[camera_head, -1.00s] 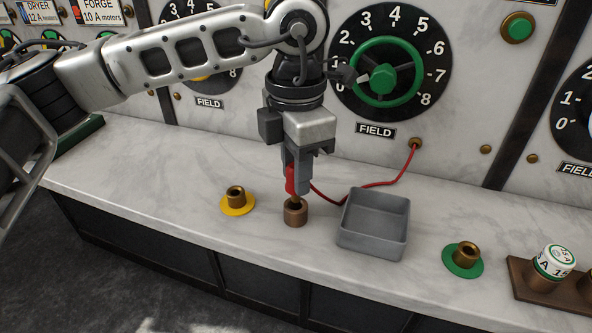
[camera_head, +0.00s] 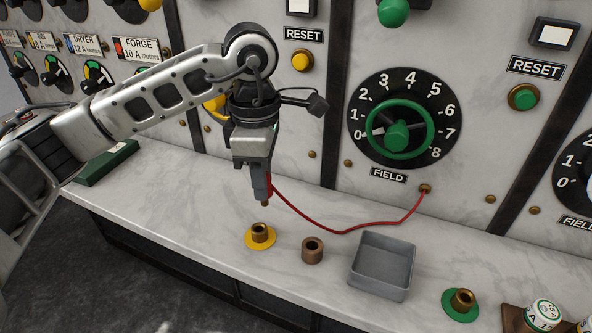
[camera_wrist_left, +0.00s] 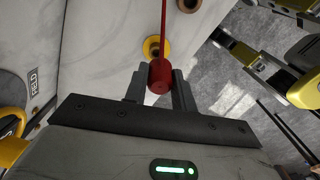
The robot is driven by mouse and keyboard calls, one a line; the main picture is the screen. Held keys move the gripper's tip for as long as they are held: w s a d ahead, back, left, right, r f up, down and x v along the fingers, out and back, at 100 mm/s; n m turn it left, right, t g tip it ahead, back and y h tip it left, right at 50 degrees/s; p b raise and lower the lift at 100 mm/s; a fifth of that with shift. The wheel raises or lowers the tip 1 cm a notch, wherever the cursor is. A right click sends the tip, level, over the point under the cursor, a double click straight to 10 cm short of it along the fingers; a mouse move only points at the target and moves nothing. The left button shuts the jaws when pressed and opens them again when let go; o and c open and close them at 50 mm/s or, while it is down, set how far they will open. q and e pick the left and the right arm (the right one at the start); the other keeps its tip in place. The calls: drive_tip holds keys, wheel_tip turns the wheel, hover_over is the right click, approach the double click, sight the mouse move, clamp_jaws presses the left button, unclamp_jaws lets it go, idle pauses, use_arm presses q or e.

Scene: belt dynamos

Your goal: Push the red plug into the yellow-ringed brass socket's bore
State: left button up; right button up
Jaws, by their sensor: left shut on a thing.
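The red plug (camera_head: 269,186) has a brass tip pointing down and a red cord. My left gripper (camera_head: 263,188) is shut on it and holds it in the air above the yellow-ringed brass socket (camera_head: 259,233). The brass tip is clear of the socket, with a gap below it. In the left wrist view the red plug (camera_wrist_left: 160,77) sits between the fingers, and the yellow ring (camera_wrist_left: 152,48) shows just beyond it, partly hidden. The bore is hidden there.
A plain brass socket (camera_head: 312,251) stands just right of the yellow one. A grey tray (camera_head: 383,265) and a green-ringed socket (camera_head: 462,303) are further right. The red cord (camera_head: 345,232) runs to the panel below the green handwheel (camera_head: 397,136).

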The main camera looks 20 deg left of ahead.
use_arm(q)
drive_tip(key=shift+a+r+m, duration=0.2)
drive_tip(key=shift+a+m, duration=0.2)
drive_tip(key=shift+a, duration=0.35)
use_arm(e)
drive_tip(key=shift+s+d, duration=0.1)
